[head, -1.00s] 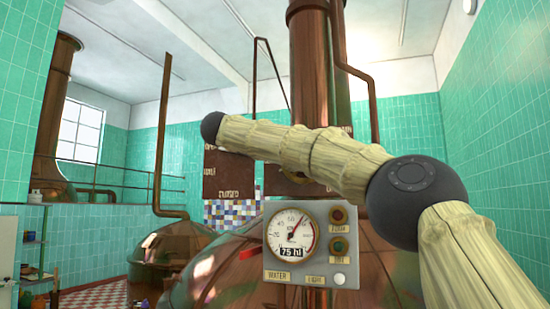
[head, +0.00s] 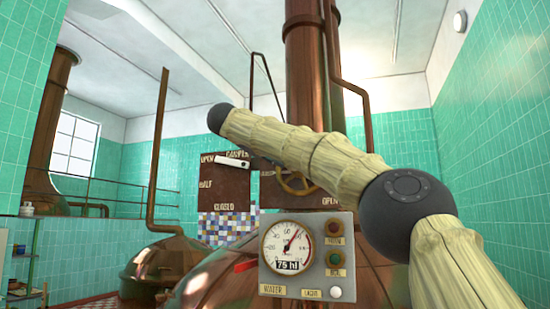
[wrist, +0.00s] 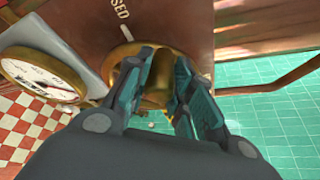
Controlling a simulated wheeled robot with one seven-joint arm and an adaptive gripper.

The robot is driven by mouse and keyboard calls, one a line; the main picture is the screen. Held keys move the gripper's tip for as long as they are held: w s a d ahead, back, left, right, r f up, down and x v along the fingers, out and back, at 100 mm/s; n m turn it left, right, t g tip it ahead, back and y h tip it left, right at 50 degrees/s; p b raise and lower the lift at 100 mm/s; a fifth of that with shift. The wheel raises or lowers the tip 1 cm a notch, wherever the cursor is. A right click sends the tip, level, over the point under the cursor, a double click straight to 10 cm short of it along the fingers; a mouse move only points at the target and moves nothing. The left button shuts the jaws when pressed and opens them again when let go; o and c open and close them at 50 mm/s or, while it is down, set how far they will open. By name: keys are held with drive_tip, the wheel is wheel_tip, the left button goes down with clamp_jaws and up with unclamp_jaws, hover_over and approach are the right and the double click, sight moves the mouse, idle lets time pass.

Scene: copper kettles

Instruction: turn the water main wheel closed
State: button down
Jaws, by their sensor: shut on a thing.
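The water main wheel (head: 297,183) is a brass handwheel on a dark brown panel (head: 268,190), partly hidden by my arm in the head view. In the wrist view, the wheel's brass rim (wrist: 122,62) shows beside my fingers. My gripper (wrist: 163,62) is shut on a brass part of the wheel that stands between its two teal fingers. The exact contact points are hidden. The gripper is hidden in the head view. The word OPEN stands at the lower right of the wheel's panel, and letters ending in SED show in the wrist view.
A grey gauge box (head: 307,256) with a round dial stands just below the wheel. To the left, a panel marked DAMPER has a white lever (head: 232,163). A copper pipe (head: 350,100) runs down beside the large copper stack (head: 303,70).

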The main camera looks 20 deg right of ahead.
drive_tip(key=c, duration=1.7)
unclamp_jaws()
drive_tip(key=o, duration=0.5)
drive_tip(key=shift+s+d, duration=0.15)
drive_tip(key=shift+s, duration=0.05)
drive_tip(key=shift+c, duration=0.2)
drive_tip(key=shift+w, duration=0.1)
drive_tip(key=shift+a, duration=0.3)
drive_tip(key=v, duration=1.1)
drive_tip(key=shift+s+a, duration=0.15)
drive_tip(key=shift+s, duration=0.2)
drive_tip(key=shift+r, duration=0.1)
